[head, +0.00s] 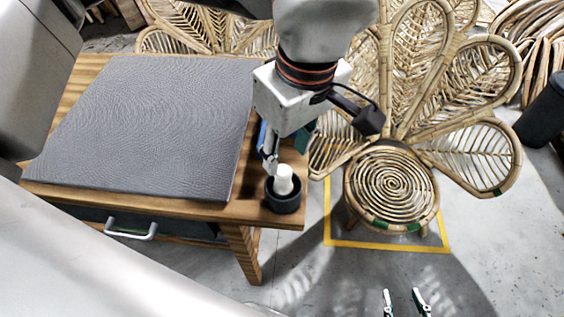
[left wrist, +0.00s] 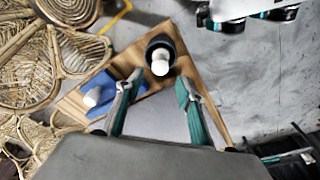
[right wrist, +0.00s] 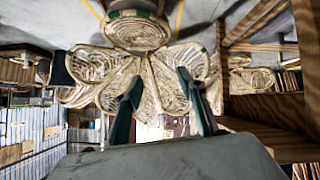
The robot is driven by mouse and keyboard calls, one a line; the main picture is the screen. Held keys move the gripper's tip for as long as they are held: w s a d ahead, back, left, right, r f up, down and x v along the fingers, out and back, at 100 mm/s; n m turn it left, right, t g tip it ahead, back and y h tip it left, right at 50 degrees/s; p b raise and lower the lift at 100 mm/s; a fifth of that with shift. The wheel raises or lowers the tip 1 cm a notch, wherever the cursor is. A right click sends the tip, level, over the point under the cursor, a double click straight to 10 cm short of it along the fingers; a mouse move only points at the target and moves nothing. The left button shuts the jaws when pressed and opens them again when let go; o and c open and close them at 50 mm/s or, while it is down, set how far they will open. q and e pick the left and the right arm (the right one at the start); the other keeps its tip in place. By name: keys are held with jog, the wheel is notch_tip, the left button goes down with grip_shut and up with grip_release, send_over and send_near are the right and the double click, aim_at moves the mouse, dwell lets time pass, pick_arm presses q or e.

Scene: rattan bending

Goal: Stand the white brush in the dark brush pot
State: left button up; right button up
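The dark brush pot (head: 283,204) stands at the near right corner of the wooden table. The white brush (head: 284,178) is in it, its pale end sticking up above the rim. In the left wrist view the pot (left wrist: 157,42) and the white brush (left wrist: 160,67) lie just beyond my fingertips. My left gripper (head: 285,155) is open, just above and behind the pot; its fingers (left wrist: 160,82) are apart with nothing gripped. My right gripper (head: 405,296) is open and empty, low over the floor at the bottom; its fingers also show apart in the right wrist view (right wrist: 160,80).
A grey textured mat (head: 150,125) covers most of the wooden table (head: 245,212). A blue item (left wrist: 112,88) with a white piece (left wrist: 92,97) sits beside the pot. A rattan chair (head: 392,185) stands right of the table. The floor at the front right is clear.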

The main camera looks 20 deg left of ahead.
pick_arm(q)
jog(key=r, duration=0.5)
jog(key=shift+s+d+r+p, duration=0.2)
jog(key=shift+d+p, duration=0.15)
jog(key=shift+p, duration=0.05)
pick_arm(e)
jog(key=shift+s+d+f, duration=0.1)
jog(key=shift+s+f, duration=0.25)
jog(key=shift+s, duration=0.05)
jog(key=shift+r, duration=0.15)
